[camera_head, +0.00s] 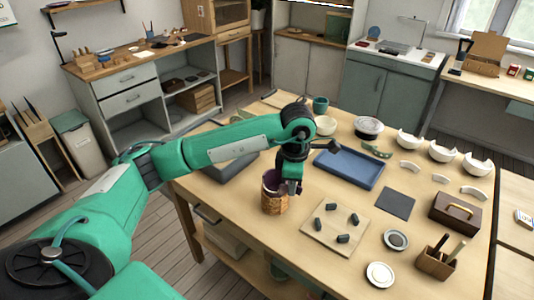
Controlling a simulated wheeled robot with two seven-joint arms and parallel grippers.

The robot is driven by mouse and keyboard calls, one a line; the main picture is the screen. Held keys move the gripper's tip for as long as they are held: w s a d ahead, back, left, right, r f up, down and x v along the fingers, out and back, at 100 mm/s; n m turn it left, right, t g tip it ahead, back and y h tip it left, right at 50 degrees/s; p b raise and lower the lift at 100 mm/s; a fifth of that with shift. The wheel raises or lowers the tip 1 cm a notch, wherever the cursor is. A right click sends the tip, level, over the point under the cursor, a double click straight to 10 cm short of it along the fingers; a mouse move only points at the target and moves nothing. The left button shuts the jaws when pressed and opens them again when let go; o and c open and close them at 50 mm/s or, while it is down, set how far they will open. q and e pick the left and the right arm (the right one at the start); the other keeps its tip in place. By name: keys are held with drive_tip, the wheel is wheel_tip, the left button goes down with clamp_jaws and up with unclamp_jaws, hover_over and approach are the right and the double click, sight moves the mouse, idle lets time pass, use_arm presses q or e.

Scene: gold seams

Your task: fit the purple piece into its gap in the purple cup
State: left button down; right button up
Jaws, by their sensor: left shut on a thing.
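A purple thing (270,180) shows at the mouth of a woven brown container (275,202) near the table's left edge. I cannot tell whether it is the purple cup or the purple piece, nor can I make out a gap in it. My left gripper (290,187) points down at the right side of the container's mouth and is shut on the purple thing, its fingers partly hiding it. No second purple thing can be made out. My right gripper is not in view.
A pale board (335,241) with several dark pegs lies right of the container. Behind it is a blue tray (349,181). White bowls (442,152) and loose shards (409,167) line the right. A wooden box (455,225) and brush holder (436,263) stand front right.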

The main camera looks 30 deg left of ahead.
use_arm(q)
drive_tip(key=w+a+n+p, duration=0.2)
drive_tip(key=a+n+p, duration=0.15)
drive_tip(key=n, duration=0.55)
drive_tip(key=n+p, duration=0.7)
drive_tip(key=n, duration=1.3)
hover_over(267, 190)
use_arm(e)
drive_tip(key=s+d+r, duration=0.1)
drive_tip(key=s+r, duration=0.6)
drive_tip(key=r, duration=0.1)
use_arm(q)
drive_tip(key=shift+m, duration=0.3)
drive_tip(key=shift+f+b, duration=2.15)
drive_tip(key=shift+f, duration=1.4)
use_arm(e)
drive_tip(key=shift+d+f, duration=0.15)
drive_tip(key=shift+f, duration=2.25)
use_arm(q)
drive_tip(key=shift+f+b, duration=0.4)
drive_tip(key=shift+f, duration=0.25)
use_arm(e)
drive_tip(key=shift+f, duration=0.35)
use_arm(q)
drive_tip(key=c, duration=1.5)
unclamp_jaws()
